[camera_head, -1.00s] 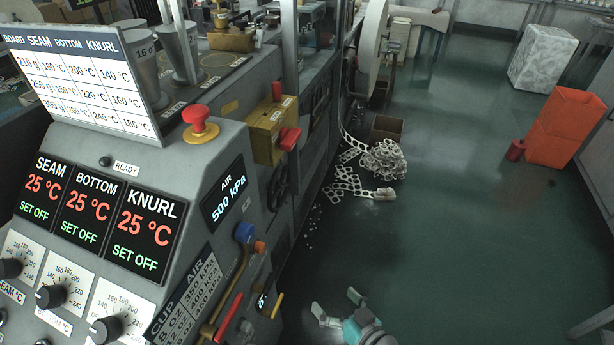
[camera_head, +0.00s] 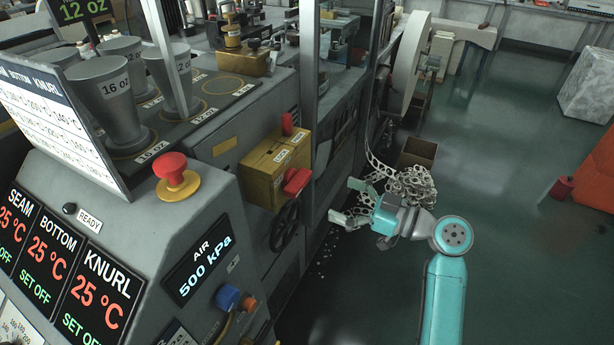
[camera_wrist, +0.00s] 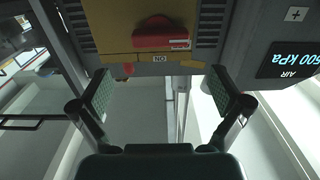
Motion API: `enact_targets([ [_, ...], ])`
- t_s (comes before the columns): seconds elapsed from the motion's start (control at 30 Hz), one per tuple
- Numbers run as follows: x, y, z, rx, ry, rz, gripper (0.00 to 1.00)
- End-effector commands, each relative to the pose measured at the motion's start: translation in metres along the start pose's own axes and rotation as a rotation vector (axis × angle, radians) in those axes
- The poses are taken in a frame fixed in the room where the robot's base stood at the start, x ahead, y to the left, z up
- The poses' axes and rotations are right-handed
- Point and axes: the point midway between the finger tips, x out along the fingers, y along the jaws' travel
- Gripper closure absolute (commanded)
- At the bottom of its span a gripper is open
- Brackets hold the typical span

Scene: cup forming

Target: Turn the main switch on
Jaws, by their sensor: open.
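A yellow switch box (camera_head: 262,172) with a red handle (camera_head: 297,181) on its side is mounted on the machine's grey side panel. A second red piece (camera_head: 287,123) stands up at its top. The box (camera_wrist: 118,35) fills the top middle of the wrist view, its red handle (camera_wrist: 163,32) lying across the picture, with a small white label beside it. My gripper (camera_head: 352,202) is to the right of the box, its open fingers pointing toward it, empty and apart from the handle. The wrist view shows both fingers (camera_wrist: 160,93) spread, with the handle beyond them.
A black handwheel (camera_head: 284,226) is below the box. A red mushroom button (camera_head: 176,170) and the air display (camera_head: 198,267) are on the sloped console to the left. Scrap strips (camera_head: 412,185) lie on the floor behind my gripper. Open floor is to the right.

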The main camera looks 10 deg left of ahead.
Motion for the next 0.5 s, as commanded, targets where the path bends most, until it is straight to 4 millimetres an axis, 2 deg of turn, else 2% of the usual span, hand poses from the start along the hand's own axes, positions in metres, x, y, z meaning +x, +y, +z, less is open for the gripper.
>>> enact_targets([
  [0.17,0.020,-0.001,0.000,0.001,0.000,-0.005,0.00],
  [0.5,0.078,-0.001,0.001,0.002,-0.001,-0.002,0.00],
])
